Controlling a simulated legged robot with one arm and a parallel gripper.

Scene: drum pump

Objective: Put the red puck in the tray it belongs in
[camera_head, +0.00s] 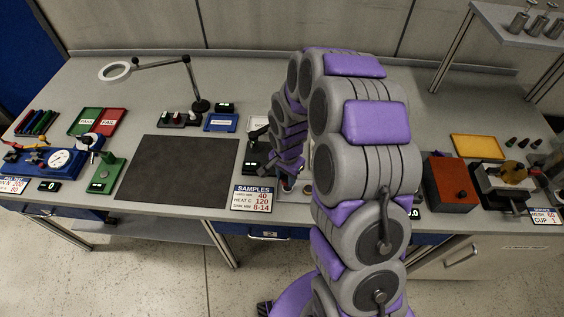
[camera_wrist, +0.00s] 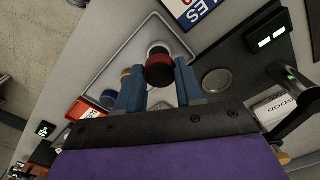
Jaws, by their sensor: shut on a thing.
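In the wrist view the dark red puck (camera_wrist: 159,70) with a black top sits between the blue fingertips of my gripper (camera_wrist: 160,82). The gripper is shut on it, above a pale tray (camera_wrist: 98,72) with a raised rim. A white round piece shows just behind the puck. In the head view my gripper (camera_head: 287,182) is by the front edge of the bench, mostly hidden by my arm; the puck cannot be made out there. A green tray (camera_head: 84,124) and a red tray (camera_head: 108,123) lie at the left. A blue tray (camera_head: 221,122) lies mid-bench.
A blue-topped puck (camera_wrist: 108,98) is in or beside the pale tray. A dark mat (camera_head: 180,168) is clear.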

